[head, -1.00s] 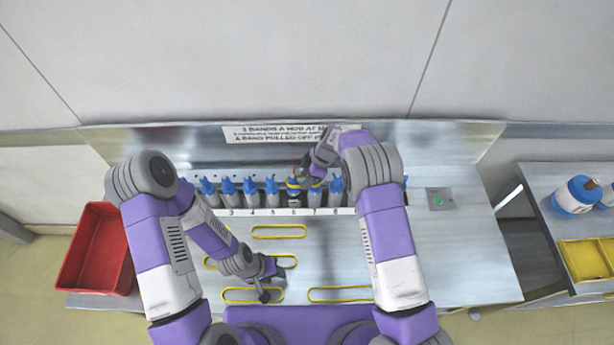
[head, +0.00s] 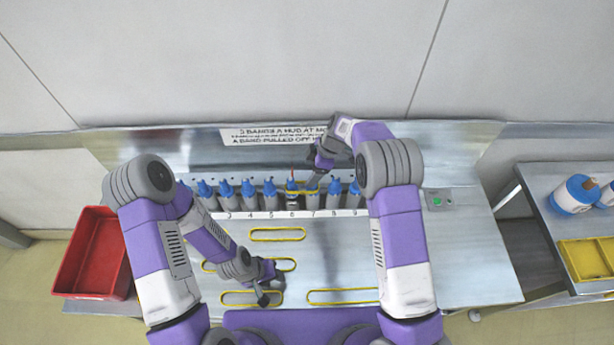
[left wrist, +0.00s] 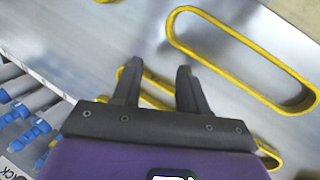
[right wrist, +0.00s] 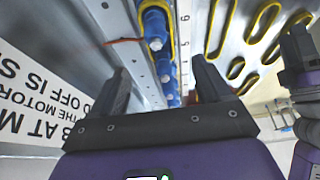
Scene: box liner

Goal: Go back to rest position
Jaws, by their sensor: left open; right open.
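My left gripper (head: 270,287) is low over the steel table. It is open and empty, and its two fingers (left wrist: 160,75) stand apart in the left wrist view, with yellow bands beyond them. My right gripper (head: 313,183) is at the back, by the row of blue-topped bottles near numbers 6 and 7. In the right wrist view it (right wrist: 162,82) is open, with nothing between its fingers. A yellow band (right wrist: 172,32) hangs around a blue bottle top (right wrist: 155,22) ahead of it.
Yellow bands (head: 277,240) lie flat on the table. A red bin (head: 70,262) stands at the left. A lettered sign (head: 275,138) is on the back panel. A side table at right holds a yellow tray (head: 588,243) and a blue-and-white container (head: 572,208).

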